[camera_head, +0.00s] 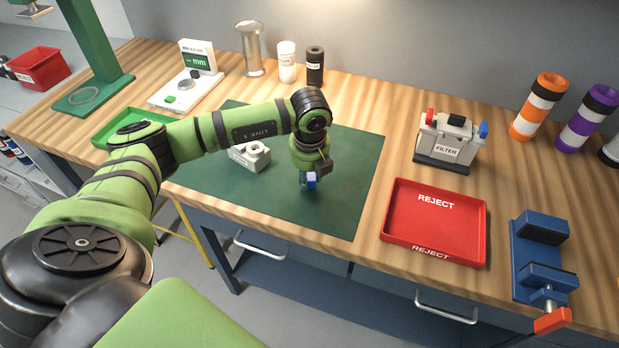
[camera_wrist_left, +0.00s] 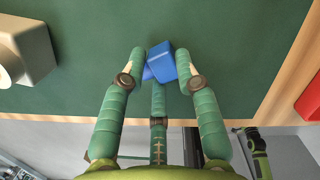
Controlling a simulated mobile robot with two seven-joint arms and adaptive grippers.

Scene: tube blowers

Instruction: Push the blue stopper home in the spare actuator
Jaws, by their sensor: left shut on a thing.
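A blue stopper (camera_head: 312,177) is held in my left gripper (camera_head: 307,178) over the front right part of the green mat. In the left wrist view the blue stopper (camera_wrist_left: 160,62) shows as a block with a second blue part on its left, between the green fingertips, which are shut on it. I cannot tell its height above the mat. A whitish actuator body (camera_head: 250,156), probably the spare actuator, sits on the mat left of the gripper, apart from it. It also shows in the left wrist view (camera_wrist_left: 30,50), with a round boss. My right gripper is out of view.
A red REJECT tray (camera_head: 435,222) and a blue vise (camera_head: 540,255) stand to the right. A FILTER box (camera_head: 446,140) with red and blue plugs stands behind the tray. A green tray (camera_head: 112,126) lies partly behind my left arm. The mat's right part is clear.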

